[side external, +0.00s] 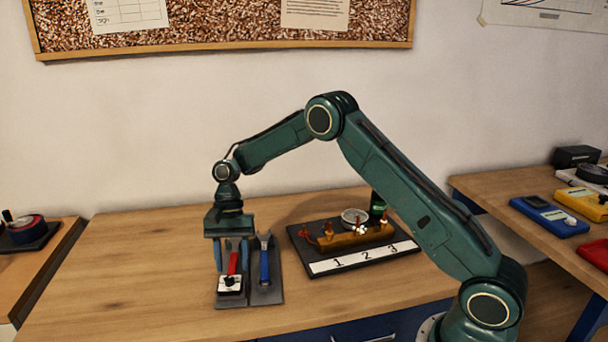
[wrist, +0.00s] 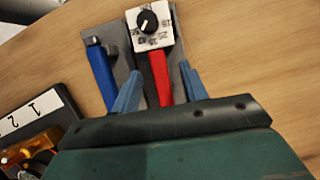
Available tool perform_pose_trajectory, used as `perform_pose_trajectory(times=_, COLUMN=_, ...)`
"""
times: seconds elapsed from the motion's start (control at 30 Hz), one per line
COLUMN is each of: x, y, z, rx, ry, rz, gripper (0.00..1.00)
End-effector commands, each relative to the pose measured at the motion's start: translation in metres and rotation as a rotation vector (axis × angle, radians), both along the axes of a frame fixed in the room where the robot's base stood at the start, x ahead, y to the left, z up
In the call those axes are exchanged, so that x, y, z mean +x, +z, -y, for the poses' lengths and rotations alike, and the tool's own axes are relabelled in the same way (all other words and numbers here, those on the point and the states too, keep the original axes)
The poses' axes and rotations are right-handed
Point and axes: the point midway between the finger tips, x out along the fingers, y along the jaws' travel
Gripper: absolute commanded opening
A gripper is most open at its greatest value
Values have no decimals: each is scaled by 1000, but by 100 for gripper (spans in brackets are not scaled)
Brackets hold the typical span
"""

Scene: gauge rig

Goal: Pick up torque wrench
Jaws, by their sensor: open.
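The torque wrench, with a red handle and a white square head bearing a black dial (side external: 230,285), lies on a grey tool board (side external: 266,297). In the wrist view its red handle (wrist: 160,80) runs back under my gripper's body. My gripper (side external: 231,268) is open above the board, pointing down. In the wrist view its two blue fingers (wrist: 158,88) show on either side of the red handle, with gaps. I cannot tell the fingertips' exact height. The rear end of the handle is hidden by the gripper body.
A blue-handled wrench (side external: 264,262) lies beside it on the right in the side view. Farther right is a black numbered rig (side external: 362,257) with a brass-coloured block (side external: 350,239). The wooden bench (side external: 130,255) is clear to the left.

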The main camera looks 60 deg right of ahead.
Motion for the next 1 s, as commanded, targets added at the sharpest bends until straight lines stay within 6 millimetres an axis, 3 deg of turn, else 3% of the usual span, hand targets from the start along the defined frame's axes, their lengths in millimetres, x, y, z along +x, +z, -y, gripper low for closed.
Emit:
perform_pose_trajectory(times=0.8, x=0, y=-5, z=0, rx=0, ry=0, rz=0, gripper=44)
perform_pose_trajectory(times=0.87, x=0, y=-5, z=0, rx=0, ry=0, rz=0, gripper=36)
perform_pose_trajectory(times=1.0, x=0, y=-5, z=0, rx=0, ry=0, rz=0, gripper=8)
